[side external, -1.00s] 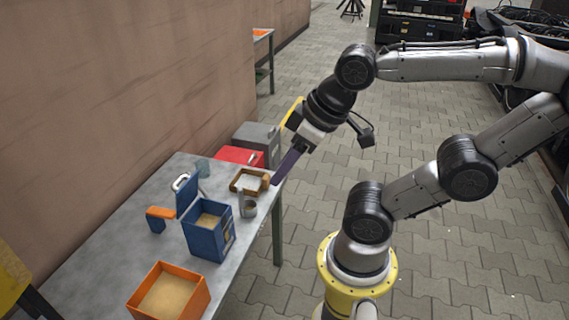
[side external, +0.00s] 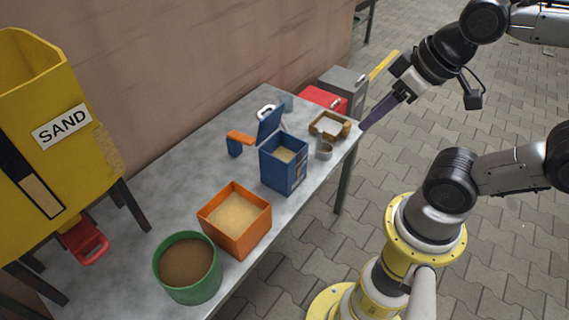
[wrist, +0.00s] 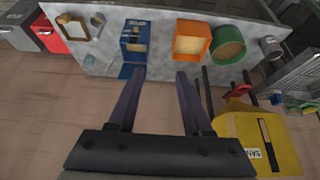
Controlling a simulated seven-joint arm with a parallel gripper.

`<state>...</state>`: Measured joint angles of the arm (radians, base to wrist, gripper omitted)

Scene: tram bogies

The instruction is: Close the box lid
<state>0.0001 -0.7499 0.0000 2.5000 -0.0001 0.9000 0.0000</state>
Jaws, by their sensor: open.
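The blue box (side external: 283,174) stands on the grey table with sand inside. Its blue lid (side external: 270,127) is open, standing up at the back edge, with a white handle on top. The box also shows at the top of the wrist view (wrist: 134,32). My gripper (side external: 366,124) has long purple fingers and is at the right of the box, near the table's far right edge, apart from box and lid. In the wrist view its fingers (wrist: 160,72) are spread with nothing between them.
An orange piece (side external: 240,139) is left of the lid. An orange sand bin (side external: 256,242) and green tub (side external: 169,277) stand in front. A wooden tray (side external: 316,133), small cup (side external: 325,153) and red box (side external: 340,104) are beyond. A yellow sand hopper (side external: 75,85) is at left.

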